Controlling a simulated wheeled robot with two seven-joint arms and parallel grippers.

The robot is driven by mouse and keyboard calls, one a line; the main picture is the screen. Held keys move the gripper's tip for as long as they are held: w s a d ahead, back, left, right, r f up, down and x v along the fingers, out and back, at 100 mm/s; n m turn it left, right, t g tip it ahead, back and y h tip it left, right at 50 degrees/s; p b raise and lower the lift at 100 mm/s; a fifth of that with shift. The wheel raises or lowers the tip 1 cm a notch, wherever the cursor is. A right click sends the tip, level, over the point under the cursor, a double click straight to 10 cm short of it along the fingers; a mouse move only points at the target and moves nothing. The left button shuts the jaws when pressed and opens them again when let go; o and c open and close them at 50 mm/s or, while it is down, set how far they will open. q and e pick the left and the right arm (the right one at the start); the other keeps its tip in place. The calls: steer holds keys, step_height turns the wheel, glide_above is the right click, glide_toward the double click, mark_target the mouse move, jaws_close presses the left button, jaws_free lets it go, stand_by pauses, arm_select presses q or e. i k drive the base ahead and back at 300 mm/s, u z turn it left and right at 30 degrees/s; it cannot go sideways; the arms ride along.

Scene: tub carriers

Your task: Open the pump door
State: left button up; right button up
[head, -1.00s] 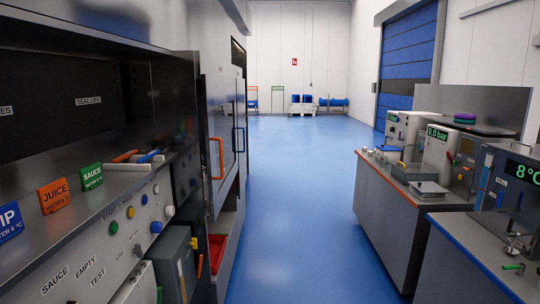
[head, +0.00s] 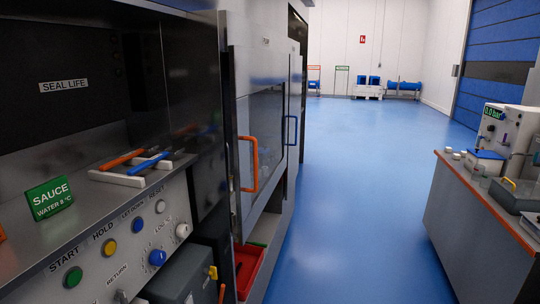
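On the left cabinet row, a glazed door (head: 262,120) has an orange upright handle (head: 248,163). Just beyond it, a second panel has a blue handle (head: 291,130). Both look shut, though the angle is steep and a gap at the orange-handled door's near edge is hard to judge. Neither of my grippers shows in the view, and nothing touches the handles.
A control panel with knobs (head: 157,258) and a green SAUCE sign (head: 48,198) is at near left. A red bin (head: 248,265) sits below the orange-handled door. A bench (head: 480,220) stands right. Blue floor (head: 340,200) between is clear.

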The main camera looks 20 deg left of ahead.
mark_target(252, 70)
steer(key=u, duration=0.8)
steer(key=i, duration=1)
steer(key=u, duration=1.1)
